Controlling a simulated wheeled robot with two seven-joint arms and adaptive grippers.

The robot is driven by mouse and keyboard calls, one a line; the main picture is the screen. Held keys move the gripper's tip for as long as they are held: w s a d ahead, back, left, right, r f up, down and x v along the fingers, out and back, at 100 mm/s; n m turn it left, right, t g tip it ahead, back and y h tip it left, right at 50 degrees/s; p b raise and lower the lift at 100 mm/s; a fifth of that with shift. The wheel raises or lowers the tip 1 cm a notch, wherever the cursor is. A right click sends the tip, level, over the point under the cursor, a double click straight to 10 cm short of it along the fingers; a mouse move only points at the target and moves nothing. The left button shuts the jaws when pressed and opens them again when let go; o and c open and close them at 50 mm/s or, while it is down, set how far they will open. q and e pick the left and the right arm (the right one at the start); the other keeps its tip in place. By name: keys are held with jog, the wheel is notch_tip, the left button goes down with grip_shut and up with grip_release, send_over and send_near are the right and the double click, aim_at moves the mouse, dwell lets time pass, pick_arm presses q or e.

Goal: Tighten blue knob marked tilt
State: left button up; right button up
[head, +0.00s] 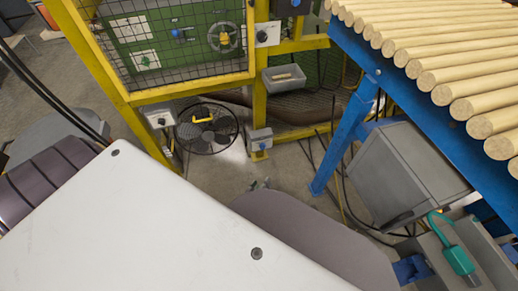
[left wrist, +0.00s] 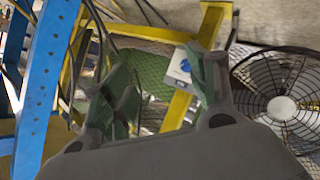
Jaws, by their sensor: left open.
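Several blue knobs show, and their labels are too small to read, so I cannot tell which is marked tilt. One knob (head: 261,146) is on a small grey box low on a yellow post. A blue knob (left wrist: 185,66) on a pale box shows between my fingers in the left wrist view, apparently the same one. My left gripper (head: 260,184) (left wrist: 163,72) is open and empty, short of the low box. My right gripper is not in view.
A floor fan (head: 207,128) (left wrist: 282,108) stands beside the low box. A blue table leg (head: 343,137) (left wrist: 45,80) and cables stand on its other side. Wooden rods (head: 440,60) lie on the blue table. A grey bin (head: 284,78) hangs above the low box.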

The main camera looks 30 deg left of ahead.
pick_arm(q)
jog(key=shift+s+d+r+m+g+h+p, duration=0.15)
jog(key=shift+s+m+p, duration=0.1)
jog(key=shift+s+p, duration=0.25)
jog(key=shift+s+d+f+m+g+h+p, duration=0.1)
jog(key=shift+s+d+m+g+h+p, duration=0.15)
jog(key=shift+s, duration=0.4)
jog(key=shift+s+d+r+m+g+h+p, duration=0.1)
jog(key=shift+s+m+p, duration=0.2)
jog(key=shift+s+p, duration=0.25)
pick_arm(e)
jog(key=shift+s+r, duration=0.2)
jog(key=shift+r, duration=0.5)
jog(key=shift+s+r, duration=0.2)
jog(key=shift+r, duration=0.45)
